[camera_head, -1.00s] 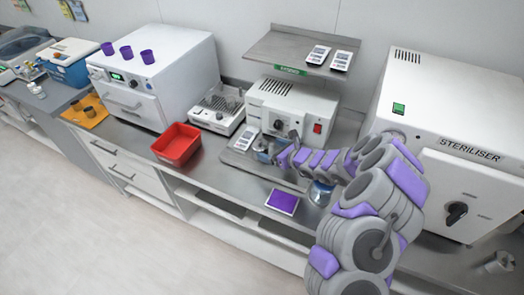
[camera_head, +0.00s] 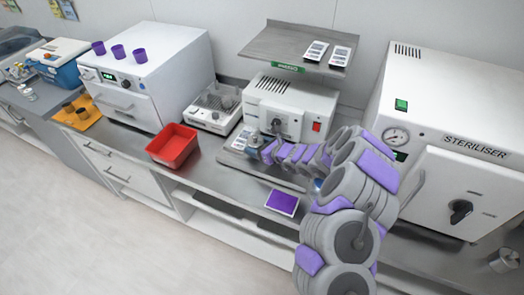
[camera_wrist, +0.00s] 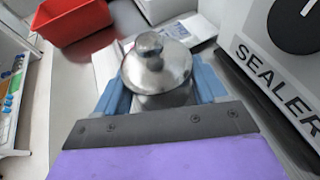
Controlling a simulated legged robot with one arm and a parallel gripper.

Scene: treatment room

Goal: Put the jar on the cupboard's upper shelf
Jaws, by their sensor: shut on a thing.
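A shiny metal jar (camera_wrist: 157,70) with a domed lid and round knob is between the blue fingers of my gripper (camera_wrist: 160,92) in the wrist view. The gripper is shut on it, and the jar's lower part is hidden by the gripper. In the head view my gripper (camera_head: 254,146) is small and in front of the white sealer (camera_head: 290,100); the jar cannot be made out clearly there. A grey raised shelf (camera_head: 283,42) with a green label is above the sealer, with two pale packs (camera_head: 328,52) at its right end. I cannot tell whether this is the cupboard.
A red bin (camera_head: 172,146) and a purple pad (camera_head: 282,202) are near the counter's front edge. A white tray device (camera_head: 215,108) is left of the sealer. The large steriliser (camera_head: 440,110) stands to the right of my arm. The shelf's left part is clear.

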